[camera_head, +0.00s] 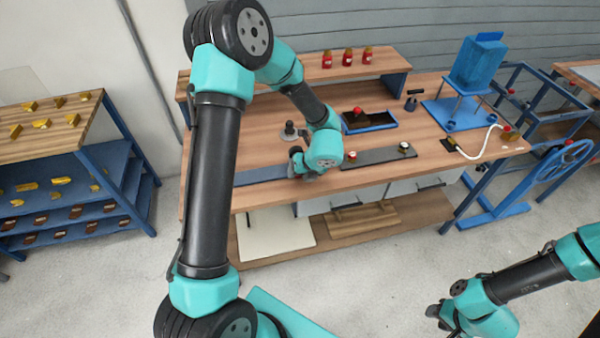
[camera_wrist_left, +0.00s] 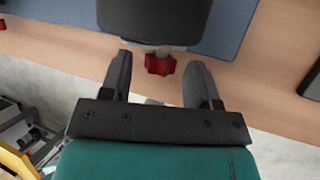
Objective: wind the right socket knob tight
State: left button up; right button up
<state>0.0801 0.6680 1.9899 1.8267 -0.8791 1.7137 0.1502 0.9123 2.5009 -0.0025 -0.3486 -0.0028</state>
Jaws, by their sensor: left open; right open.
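A red, lobed knob (camera_wrist_left: 160,64) shows in the left wrist view below a dark rounded block (camera_wrist_left: 155,22). My left gripper (camera_wrist_left: 158,72) is open, with one finger on each side of this knob and a gap to both. I cannot tell whether it is the right socket knob. In the head view my left gripper (camera_head: 296,158) is over the bench's front part, and my wrist hides what lies there. My right gripper (camera_head: 438,313) is open and empty, low at the right, away from the bench.
A blue strip (camera_head: 258,175) and a dark plate (camera_head: 382,157) lie on the wooden bench (camera_head: 458,146). A blue tray (camera_head: 371,125) and a blue tank on a stand (camera_head: 478,62) are behind. Red-capped bottles (camera_head: 347,57) stand on the shelf. Floor in front is clear.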

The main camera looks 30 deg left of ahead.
pick_arm(q)
jog(key=v, duration=1.6)
jog(key=shift+d+r, duration=0.15)
jog(key=shift+r, duration=0.2)
